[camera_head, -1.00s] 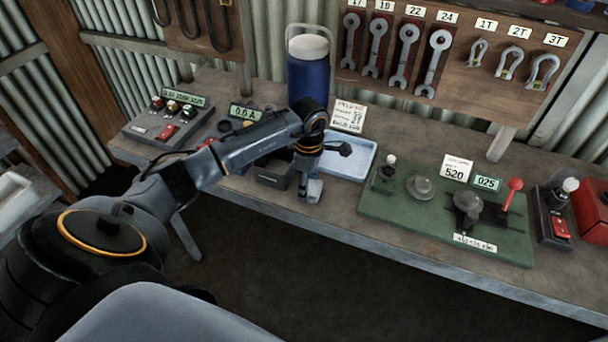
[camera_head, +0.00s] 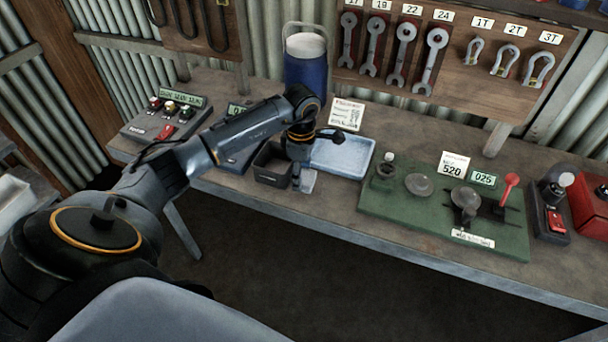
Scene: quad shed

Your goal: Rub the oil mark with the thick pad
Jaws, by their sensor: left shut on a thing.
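My left gripper (camera_head: 297,178) points down at the front of the bench, between a black open box and a pale blue tray. It is shut on a small pale grey-blue piece that looks like the thick pad (camera_head: 308,182). The pad is partly hidden by the fingers, and I cannot tell whether it touches the bench top. I cannot make out the oil mark; the gripper and arm cover part of the bench there. My right gripper is not in view.
The black box (camera_head: 266,179) is close on the left and the blue tray (camera_head: 350,163) close on the right. A blue jug (camera_head: 305,70) stands behind. A green board (camera_head: 400,207) with knobs lies further right. The bench (camera_head: 335,204) is bare in front of the tray.

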